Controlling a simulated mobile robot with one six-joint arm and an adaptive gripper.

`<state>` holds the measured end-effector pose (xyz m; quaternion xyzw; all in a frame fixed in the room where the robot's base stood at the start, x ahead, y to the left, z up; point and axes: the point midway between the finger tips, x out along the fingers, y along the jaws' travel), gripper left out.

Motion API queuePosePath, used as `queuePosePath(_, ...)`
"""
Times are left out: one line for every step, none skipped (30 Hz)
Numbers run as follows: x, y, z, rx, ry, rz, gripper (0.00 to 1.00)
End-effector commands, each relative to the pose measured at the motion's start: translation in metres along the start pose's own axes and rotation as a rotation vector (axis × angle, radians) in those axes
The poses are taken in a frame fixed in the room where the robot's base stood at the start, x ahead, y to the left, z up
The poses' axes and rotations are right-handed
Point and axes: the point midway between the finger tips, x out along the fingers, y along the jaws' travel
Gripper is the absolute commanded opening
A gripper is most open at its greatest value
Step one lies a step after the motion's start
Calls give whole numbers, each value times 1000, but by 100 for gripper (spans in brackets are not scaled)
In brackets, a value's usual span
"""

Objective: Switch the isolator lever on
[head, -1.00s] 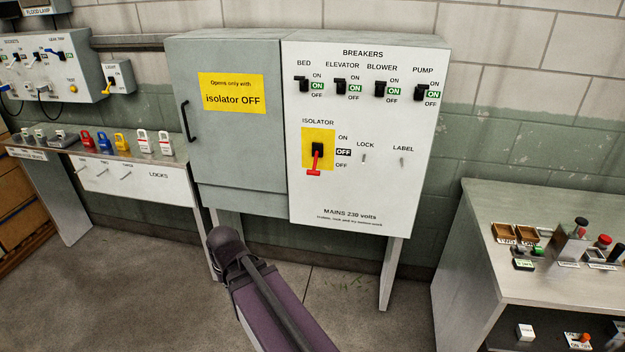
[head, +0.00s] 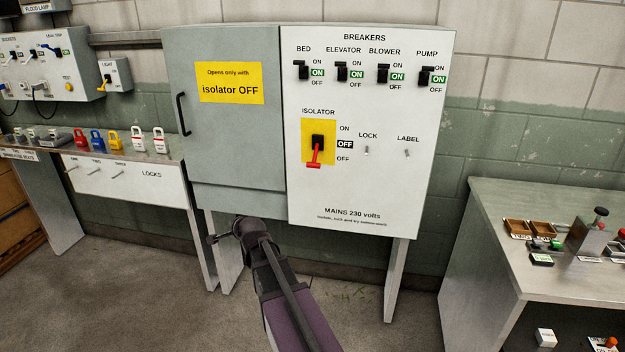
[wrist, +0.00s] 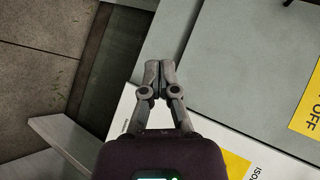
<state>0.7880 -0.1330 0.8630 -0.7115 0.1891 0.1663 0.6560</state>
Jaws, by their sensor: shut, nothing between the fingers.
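The isolator lever (head: 314,155) has a red handle on a black hub over a yellow plate (head: 325,128). It hangs down toward the lower OFF mark, and the window beside it (head: 345,144) reads OFF. The lever is on the white front of the breaker cabinet (head: 390,190). My gripper (wrist: 158,66) is shut and empty in the wrist view, in front of the grey cabinet door. In the head view my arm's end is low, below and left of the lever and apart from it. The wrist view shows part of the yellow plate (wrist: 236,164), but not the lever.
The grey door (head: 230,130) with a black handle (head: 182,114) is shut. Breaker switches line the panel top, with LOCK (head: 367,151) and LABEL (head: 407,153) pegs right of the lever. A padlock bench (head: 130,185) stands left and another bench (head: 545,210) right.

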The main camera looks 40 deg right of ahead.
Motion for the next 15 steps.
queuePosePath(12,2,-11,64,22,-43,0)
queuePosePath(16,0,-18,105,34,-71,0)
queuePosePath(20,-3,-26,160,48,-110,0)
queuePosePath(23,-5,-32,201,58,-139,0)
queuePosePath(26,-6,-39,241,68,-168,0)
queuePosePath(29,-9,-48,296,81,-208,0)
queuePosePath(32,-11,-55,337,89,-238,0)
queuePosePath(34,-12,-62,378,96,-269,0)
queuePosePath(36,-14,-71,430,104,-310,0)
queuePosePath(38,-16,-78,470,110,-342,0)
queuePosePath(40,-17,-86,510,116,-374,0)
queuePosePath(41,-18,-96,562,122,-417,0)
queuePosePath(42,-20,-103,601,125,-450,0)
queuePosePath(43,-20,-110,639,128,-483,0)
queuePosePath(44,-21,-120,689,130,-527,0)
